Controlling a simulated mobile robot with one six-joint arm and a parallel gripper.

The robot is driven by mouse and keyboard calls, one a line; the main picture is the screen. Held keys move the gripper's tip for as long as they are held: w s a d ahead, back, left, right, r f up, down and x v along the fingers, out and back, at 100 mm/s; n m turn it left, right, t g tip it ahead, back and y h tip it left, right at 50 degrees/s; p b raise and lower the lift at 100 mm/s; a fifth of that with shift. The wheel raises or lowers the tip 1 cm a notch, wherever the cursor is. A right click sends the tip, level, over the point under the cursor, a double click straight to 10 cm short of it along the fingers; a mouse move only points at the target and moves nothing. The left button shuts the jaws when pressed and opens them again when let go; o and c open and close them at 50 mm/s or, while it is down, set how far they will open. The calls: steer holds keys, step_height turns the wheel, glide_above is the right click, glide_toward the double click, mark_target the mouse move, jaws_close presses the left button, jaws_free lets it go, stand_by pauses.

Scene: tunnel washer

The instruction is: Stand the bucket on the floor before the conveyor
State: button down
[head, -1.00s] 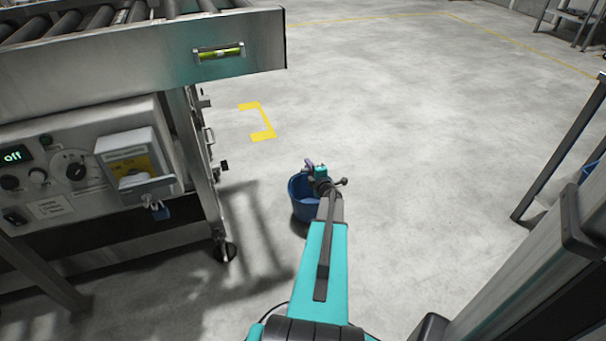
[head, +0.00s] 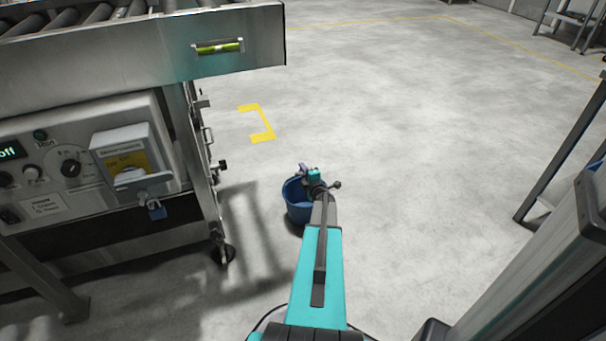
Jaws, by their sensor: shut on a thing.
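The blue bucket (head: 297,212) is upright at the end of my arm, right of the conveyor's leg. My gripper (head: 304,172) is shut at the bucket's rim, on its far right side. The arm hides part of the bucket, and I cannot tell whether its base touches the floor. The conveyor (head: 140,55), a steel frame with rollers on top, stands at the left. A yellow bracket-shaped mark (head: 262,122) is on the floor beyond the bucket, beside the conveyor's end.
Below the conveyor is a control panel (head: 75,165) with knobs and an isolator box. A conveyor leg with a foot (head: 226,252) stands left of the bucket. A metal frame (head: 565,150) is at the right. The grey floor (head: 400,110) between is clear.

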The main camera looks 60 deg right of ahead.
steer(key=shift+f, duration=0.35)
steer(key=c, duration=1.7)
jaws_free()
steer(key=shift+p+v, duration=1.45)
steer(key=shift+v, duration=4.6)
steer(key=shift+r, duration=0.15)
